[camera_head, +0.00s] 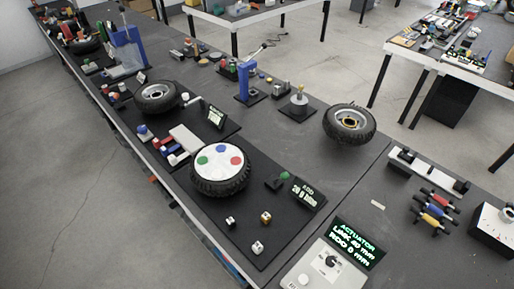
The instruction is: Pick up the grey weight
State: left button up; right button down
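Neither of my grippers shows in the head view. I cannot tell for sure which thing is the grey weight. A small pale grey piece (299,99) with a thin upright stem stands on a black square base near the middle of the long table. A light grey flat block (186,139) lies left of the middle, beside small red, white and blue pieces. Nothing is seen holding either one.
The long dark table (345,170) runs diagonally. On it are a wheel with a coloured-dot disc (219,165), a right wheel (349,124), a left wheel (157,97), a blue stand (245,80), small dice (258,247) and a lit display (354,244). Bare tabletop lies around the right wheel.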

aim_at(258, 248)
jog(key=j+z, duration=0.2)
jog(key=l+u, duration=0.7)
jog(key=l, duration=0.15)
jog(key=k+j, duration=0.1)
jog(key=k, duration=0.3)
jog(key=i+j+u, duration=0.1)
jog(key=j+u, duration=0.15)
jog(key=j, duration=0.8)
